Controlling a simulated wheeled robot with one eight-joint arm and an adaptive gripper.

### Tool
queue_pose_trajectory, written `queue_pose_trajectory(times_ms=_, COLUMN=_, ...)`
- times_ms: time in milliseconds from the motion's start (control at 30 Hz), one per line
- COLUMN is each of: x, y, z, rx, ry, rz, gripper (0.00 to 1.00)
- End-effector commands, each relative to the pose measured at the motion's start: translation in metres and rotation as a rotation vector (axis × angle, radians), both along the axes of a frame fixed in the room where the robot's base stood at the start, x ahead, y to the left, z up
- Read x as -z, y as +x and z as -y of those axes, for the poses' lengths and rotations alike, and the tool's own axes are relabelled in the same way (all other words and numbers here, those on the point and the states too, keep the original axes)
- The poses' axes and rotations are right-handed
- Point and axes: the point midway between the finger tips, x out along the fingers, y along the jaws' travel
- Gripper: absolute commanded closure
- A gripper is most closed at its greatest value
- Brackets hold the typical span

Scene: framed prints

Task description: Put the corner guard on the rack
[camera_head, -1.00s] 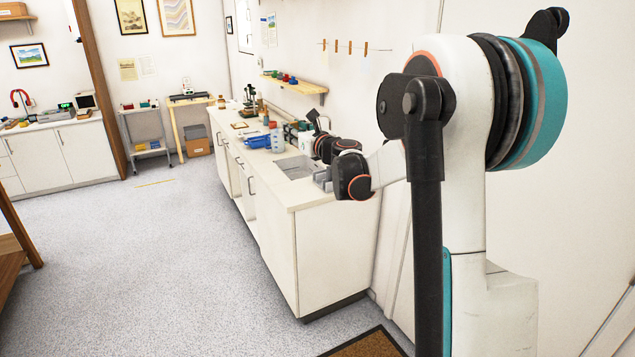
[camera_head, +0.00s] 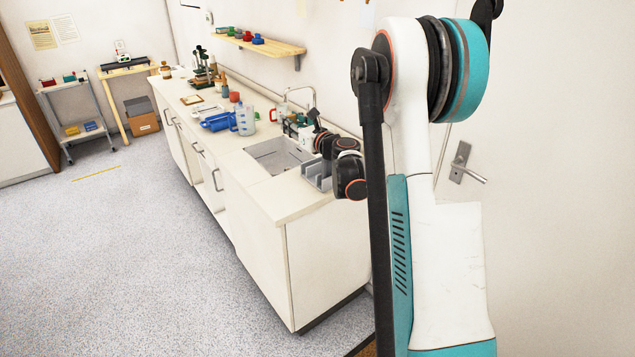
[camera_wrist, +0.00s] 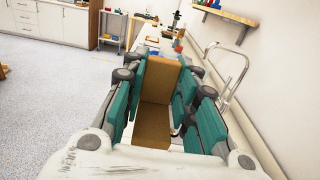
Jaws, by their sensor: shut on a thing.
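The corner guard (camera_wrist: 160,80) is a brown, cardboard-like angled piece with two faces meeting at a fold. My gripper (camera_wrist: 164,88) has teal pads on both sides of it and is shut on it in the wrist view. In the head view my wrist is over the near end of the counter, and the corner guard cannot be made out there. A grey slotted holder, which looks like the rack (camera_head: 317,176), stands on the counter between the sink and my dark wrist joints. Part of it is hidden by my arm.
The white counter (camera_head: 282,204) has a sink (camera_head: 277,155) with a curved tap. Behind it are a blue container (camera_head: 217,122), a clear jug (camera_head: 245,119) and several bottles. A wooden wall shelf (camera_head: 262,45) hangs above. The floor to the left is clear.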

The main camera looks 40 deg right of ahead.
Motion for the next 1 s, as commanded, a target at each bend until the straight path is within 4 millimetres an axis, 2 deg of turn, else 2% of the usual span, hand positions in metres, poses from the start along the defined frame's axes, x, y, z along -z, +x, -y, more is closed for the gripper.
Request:
queue_pose_trajectory(times_ms=33, x=0.016, y=-0.004, z=0.004, rx=0.001, ry=0.002, rz=0.0, gripper=0.89)
queue_pose_trajectory(times_ms=267, x=0.054, y=-0.01, z=0.007, rx=-0.001, ry=0.007, rz=0.0, gripper=0.89)
queue_pose_trajectory(times_ms=700, x=0.16, y=-0.01, z=0.007, rx=-0.001, ry=0.006, rz=0.0, gripper=0.89)
queue_pose_trajectory(times_ms=833, x=0.181, y=-0.01, z=0.007, rx=-0.001, ry=0.006, rz=0.0, gripper=0.89)
queue_pose_trajectory(times_ms=1000, x=0.191, y=-0.01, z=0.007, rx=-0.001, ry=0.006, rz=0.0, gripper=0.89)
